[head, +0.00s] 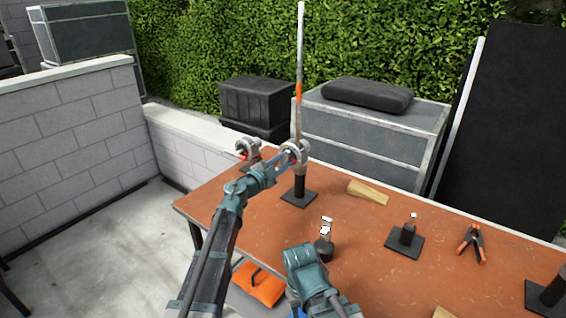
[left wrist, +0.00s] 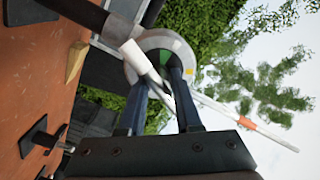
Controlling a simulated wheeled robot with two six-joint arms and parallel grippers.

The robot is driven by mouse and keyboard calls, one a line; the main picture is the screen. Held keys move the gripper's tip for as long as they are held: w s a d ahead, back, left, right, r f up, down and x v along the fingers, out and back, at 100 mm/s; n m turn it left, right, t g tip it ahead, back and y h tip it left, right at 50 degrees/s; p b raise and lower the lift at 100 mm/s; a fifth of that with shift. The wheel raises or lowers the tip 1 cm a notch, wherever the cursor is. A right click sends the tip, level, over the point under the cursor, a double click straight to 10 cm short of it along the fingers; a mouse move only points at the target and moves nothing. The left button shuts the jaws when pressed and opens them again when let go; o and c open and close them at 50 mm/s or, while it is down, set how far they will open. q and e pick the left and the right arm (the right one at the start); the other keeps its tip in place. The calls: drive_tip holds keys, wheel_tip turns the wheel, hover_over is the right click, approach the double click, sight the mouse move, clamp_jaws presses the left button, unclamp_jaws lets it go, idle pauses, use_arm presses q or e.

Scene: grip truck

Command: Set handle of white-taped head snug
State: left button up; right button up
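A round grey grip head (head: 295,153) sits on a black stand on the table, with a tall pole rising through it. In the left wrist view the head's disc (left wrist: 178,50) carries green and yellow marks. A white cylindrical piece (left wrist: 140,62), apparently its handle, slants across in front of it, with a thin metal part running down between the fingers. My left gripper (head: 284,161) is at the head; in the wrist view its dark blue fingers (left wrist: 162,78) are apart, one on either side of the thin part. My right arm is low in the middle; its fingers are not clearly visible.
A second round head (head: 248,148) is just left. A grey-and-white upright piece (head: 326,228) shows beyond my right arm. A wooden wedge (head: 368,192), a small black stand (head: 405,242) and an orange-black clamp (head: 471,243) lie on the orange table (head: 435,290). The pole (head: 299,65) stands tall.

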use_arm(q)
clamp_jaws()
drive_tip(key=shift+s, duration=0.1)
idle(0.9)
drive_tip(key=o, duration=0.7)
unclamp_jaws()
drive_tip(key=v, duration=1.3)
drive_tip(key=shift+s+a, duration=0.2)
drive_tip(key=shift+s, duration=0.1)
